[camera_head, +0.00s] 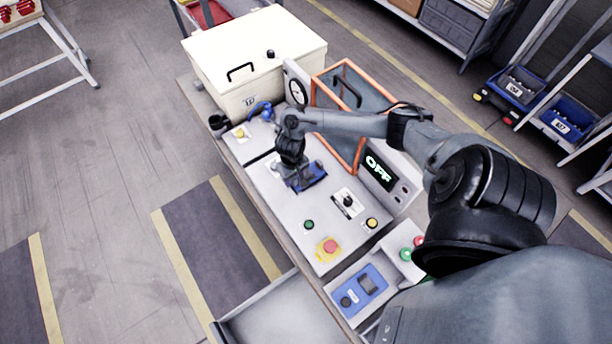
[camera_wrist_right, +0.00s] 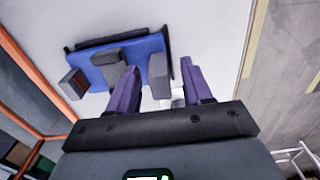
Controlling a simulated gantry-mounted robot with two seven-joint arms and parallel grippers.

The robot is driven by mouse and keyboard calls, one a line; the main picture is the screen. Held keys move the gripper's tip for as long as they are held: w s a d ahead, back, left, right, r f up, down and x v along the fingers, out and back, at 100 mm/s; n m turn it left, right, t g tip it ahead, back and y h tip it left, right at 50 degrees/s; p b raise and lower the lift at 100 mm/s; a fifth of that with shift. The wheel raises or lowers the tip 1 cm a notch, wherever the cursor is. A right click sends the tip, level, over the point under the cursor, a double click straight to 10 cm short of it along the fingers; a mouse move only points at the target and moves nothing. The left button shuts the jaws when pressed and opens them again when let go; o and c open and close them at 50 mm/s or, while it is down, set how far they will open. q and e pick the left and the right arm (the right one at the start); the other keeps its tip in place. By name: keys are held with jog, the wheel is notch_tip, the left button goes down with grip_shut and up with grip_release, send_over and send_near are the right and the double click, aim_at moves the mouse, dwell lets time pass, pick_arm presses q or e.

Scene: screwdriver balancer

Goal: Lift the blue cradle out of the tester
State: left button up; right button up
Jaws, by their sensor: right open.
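The blue cradle (camera_head: 314,177) sits on the pale top of the tester (camera_head: 325,215), partly hidden by my right gripper in the head view. In the right wrist view the cradle (camera_wrist_right: 145,47) is a blue plate with grey upright blocks and a dark edge. My right gripper (camera_head: 293,178) is just above the cradle, pointing down. Its two purple fingers (camera_wrist_right: 159,72) are open and apart. One grey block shows between them and another to the left of them. Contact with the blocks cannot be told. My left gripper is not in view.
A cream box (camera_head: 255,60) stands behind. A red emergency button (camera_head: 329,246) and a selector knob (camera_head: 348,201) are on the near panel. A blue curved object (camera_head: 262,110) lies farther back.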

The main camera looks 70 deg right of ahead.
grip_shut()
jog(key=shift+r, duration=0.1)
dwell(0.5)
jog(key=shift+r, duration=0.45)
notch_tip(320, 180, up, 4)
jog(key=shift+f+p, duration=0.2)
jog(key=shift+p, duration=0.45)
jog(key=s+a+r+p, duration=0.1)
jog(key=s+r, duration=0.2)
jog(key=s, duration=0.2)
jog(key=s+r+p, duration=0.1)
jog(key=s+r, duration=0.2)
jog(key=s, duration=0.3)
notch_tip(320, 180, up, 14)
jog(key=p, duration=1.5)
jog(key=shift+s+a, duration=0.15)
jog(key=shift+s, duration=0.1)
